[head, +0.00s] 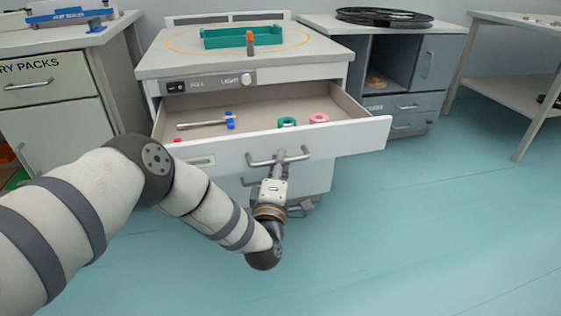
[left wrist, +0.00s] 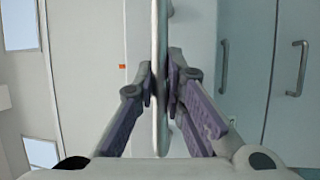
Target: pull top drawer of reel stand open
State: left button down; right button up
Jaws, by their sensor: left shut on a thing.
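The reel stand (head: 240,60) stands ahead of me in the head view. Its top drawer (head: 340,136) is pulled out, with its inside in plain sight. My left gripper (head: 279,160) is shut on the drawer's bar handle (head: 262,162), near the handle's middle. In the left wrist view the two purple-padded fingers (left wrist: 161,85) close on the handle (left wrist: 161,30) from both sides. The drawer holds a hammer-like tool with a blue head (head: 229,121), a green ring (head: 287,122) and a pink ring (head: 318,118). My right gripper is not in view.
A green tray (head: 223,43) and an orange-topped item (head: 250,38) are on the stand's top. A cabinet (head: 45,90) stands at left. A grey cabinet with a black reel (head: 384,17) stands at right, a table (head: 520,85) beyond. The floor (head: 430,230) at right is clear.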

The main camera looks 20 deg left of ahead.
pick_arm(q)
jog(key=c, duration=1.7)
grip_release()
jog(key=shift+o, duration=0.2)
jog(key=v, duration=1.2)
